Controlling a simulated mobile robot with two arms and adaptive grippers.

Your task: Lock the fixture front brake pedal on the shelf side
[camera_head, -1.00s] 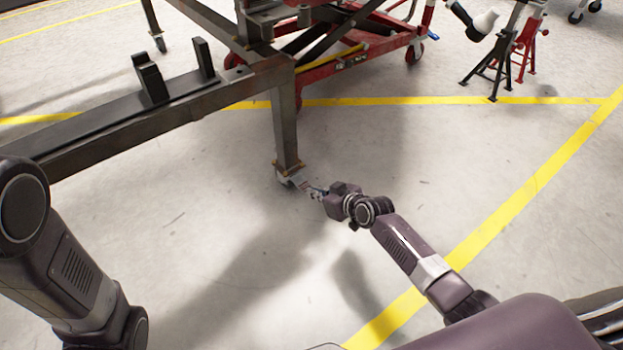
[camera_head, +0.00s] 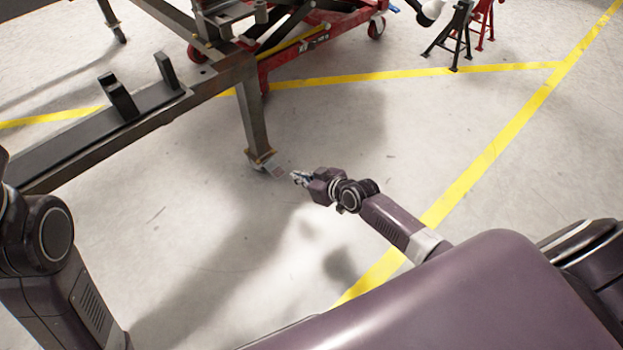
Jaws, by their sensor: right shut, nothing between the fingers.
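The chassis fixture (camera_head: 205,85) is a grey metal frame across the upper left. Its front leg (camera_head: 252,122) comes down to a caster with a small brake pedal (camera_head: 277,171) at its foot, just above the floor. My right gripper (camera_head: 296,178) is shut and empty, close to the right of the pedal, with a small gap that seems to lie between them. The pedal is too small to tell whether it is up or pressed down. My left arm shows at the lower left; its gripper is out of view.
A red lift cart (camera_head: 320,45) stands under the fixture at the back. Black and red jack stands (camera_head: 455,35) are at the upper right. Yellow lines (camera_head: 500,145) mark the floor.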

